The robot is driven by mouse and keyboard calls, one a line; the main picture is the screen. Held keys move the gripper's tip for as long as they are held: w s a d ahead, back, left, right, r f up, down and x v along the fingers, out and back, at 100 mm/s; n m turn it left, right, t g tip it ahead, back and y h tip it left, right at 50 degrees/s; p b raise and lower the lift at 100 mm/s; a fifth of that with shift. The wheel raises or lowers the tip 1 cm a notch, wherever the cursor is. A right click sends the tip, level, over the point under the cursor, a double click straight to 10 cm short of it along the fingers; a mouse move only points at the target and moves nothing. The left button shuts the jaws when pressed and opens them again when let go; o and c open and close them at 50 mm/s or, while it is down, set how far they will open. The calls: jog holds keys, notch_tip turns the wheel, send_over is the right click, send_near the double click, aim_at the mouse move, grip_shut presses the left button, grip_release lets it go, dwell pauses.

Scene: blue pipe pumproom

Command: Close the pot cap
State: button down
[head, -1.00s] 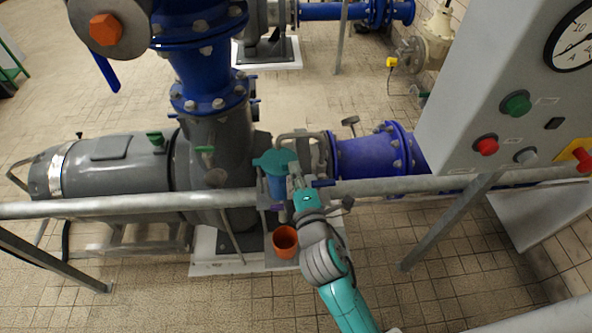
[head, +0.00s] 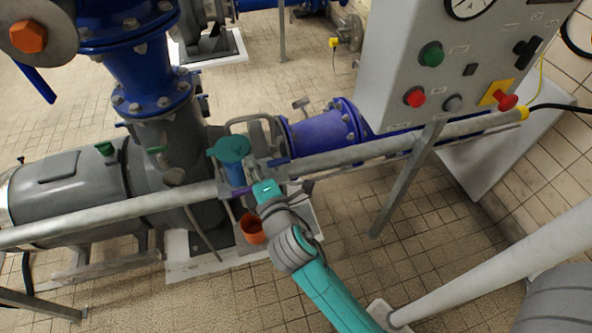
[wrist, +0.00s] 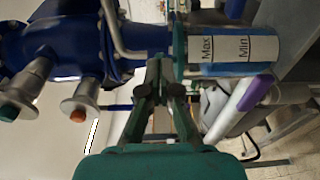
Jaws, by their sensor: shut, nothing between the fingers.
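The pot (head: 235,174) is a blue vessel behind the grey rail. Its teal cap (head: 230,148) shows as a disc over its top. In the wrist view the pot (wrist: 235,49) lies sideways, with Max and Min marks on its label. The cap (wrist: 180,52) shows there edge-on as a teal strip at the pot's left end; I cannot tell whether it is fully seated. My gripper (head: 251,166) is just right of the pot in the head view. In the wrist view its fingers (wrist: 161,63) are shut and empty, close to the cap's edge; contact is unclear.
The grey rail (head: 130,207) runs across in front of the pot. An orange bucket (head: 251,229) stands below. A purple-ended object (wrist: 256,92) is near the pot in the wrist view. The control box (head: 390,65) is at right. Tiled floor at front is open.

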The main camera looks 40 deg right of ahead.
jog(key=s+d, duration=0.6)
jog(key=d, duration=0.2)
dwell(0.4)
jog(key=shift+s, duration=0.1)
jog(key=s+a+f+m+g+y, duration=0.1)
jog(key=s+a+f+m, duration=0.3)
jog(key=s, duration=0.4)
jog(key=s+a+f+m+y, duration=0.1)
jog(key=s+a+f+m, duration=0.2)
jog(key=s, duration=0.6)
jog(key=s+a+m+g+y, duration=0.1)
jog(key=s+a+m+y, duration=0.1)
jog(key=s+m, duration=0.6)
jog(key=s+a, duration=0.1)
jog(key=s, duration=0.6)
jog(key=shift+s+a+r+g, duration=0.25)
jog(key=shift+s+r+g, duration=0.15)
